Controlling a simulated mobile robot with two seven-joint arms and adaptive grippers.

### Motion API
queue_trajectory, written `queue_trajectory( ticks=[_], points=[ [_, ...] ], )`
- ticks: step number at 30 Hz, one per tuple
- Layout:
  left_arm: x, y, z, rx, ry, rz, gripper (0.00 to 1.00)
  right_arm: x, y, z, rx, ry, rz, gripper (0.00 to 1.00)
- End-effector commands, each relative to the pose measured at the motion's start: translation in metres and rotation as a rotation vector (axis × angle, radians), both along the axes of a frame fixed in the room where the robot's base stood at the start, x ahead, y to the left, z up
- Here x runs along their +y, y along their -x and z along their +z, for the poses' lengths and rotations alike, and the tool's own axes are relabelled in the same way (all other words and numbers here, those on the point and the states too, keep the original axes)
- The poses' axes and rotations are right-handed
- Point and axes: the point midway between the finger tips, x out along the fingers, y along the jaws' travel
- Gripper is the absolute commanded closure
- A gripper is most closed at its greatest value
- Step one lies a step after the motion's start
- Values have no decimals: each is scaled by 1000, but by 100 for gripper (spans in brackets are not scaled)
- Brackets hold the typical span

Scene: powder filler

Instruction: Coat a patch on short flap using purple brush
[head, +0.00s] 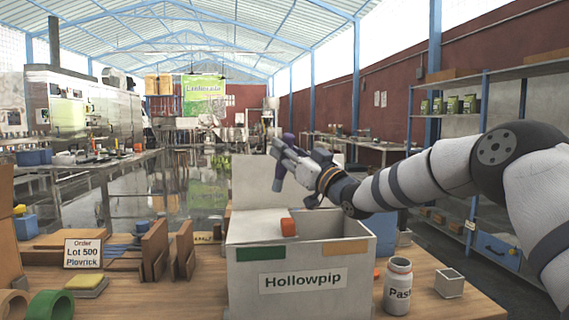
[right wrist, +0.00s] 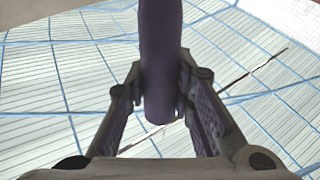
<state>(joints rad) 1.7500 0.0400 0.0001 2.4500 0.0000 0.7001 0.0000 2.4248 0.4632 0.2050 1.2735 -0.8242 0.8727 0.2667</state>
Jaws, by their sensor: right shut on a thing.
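The purple brush (head: 278,184) is in my right gripper (head: 284,158), raised above the open box (head: 298,284). In the right wrist view the brush's purple handle (right wrist: 160,60) runs between the two fingers (right wrist: 164,98). The bristles cannot be made out. The box is labelled Hollowpip. One pale flap (head: 256,182) stands up at its back left, and a flat pale flap (head: 256,225) lies at the left of the opening. An orange block (head: 288,227) shows at that flap's right edge. The paste jar (head: 397,287) stands right of the box. My left gripper is not in view.
A small square cup (head: 450,284) stands right of the jar. Left of the box are brown upright boards (head: 154,250), an order sign (head: 82,253), a yellow-topped sponge (head: 86,284) and a green ring (head: 52,305). The table between sign and box is partly clear.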

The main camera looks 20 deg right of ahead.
Motion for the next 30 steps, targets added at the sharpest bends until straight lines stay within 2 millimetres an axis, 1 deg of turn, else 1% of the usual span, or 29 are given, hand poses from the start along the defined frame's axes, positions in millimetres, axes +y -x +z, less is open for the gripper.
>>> queue_trajectory(
  ticks=[3, 6, 17, 20, 26, 30],
  points=[
    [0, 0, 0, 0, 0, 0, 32, 0, 0, 14, 1, 1, 0, 100],
    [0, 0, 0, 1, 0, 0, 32, 0, -1, 23, 2, 1, 0, 100],
    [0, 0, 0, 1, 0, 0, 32, 0, -1, 27, 3, 1, -1, 100],
    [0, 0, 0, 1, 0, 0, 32, 0, 0, 34, 1, 1, 0, 100],
    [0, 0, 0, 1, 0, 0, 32, 0, 0, 55, 0, 2, -1, 100],
    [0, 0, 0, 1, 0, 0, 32, 0, -1, 57, 3, 1, -1, 100]
  ],
)
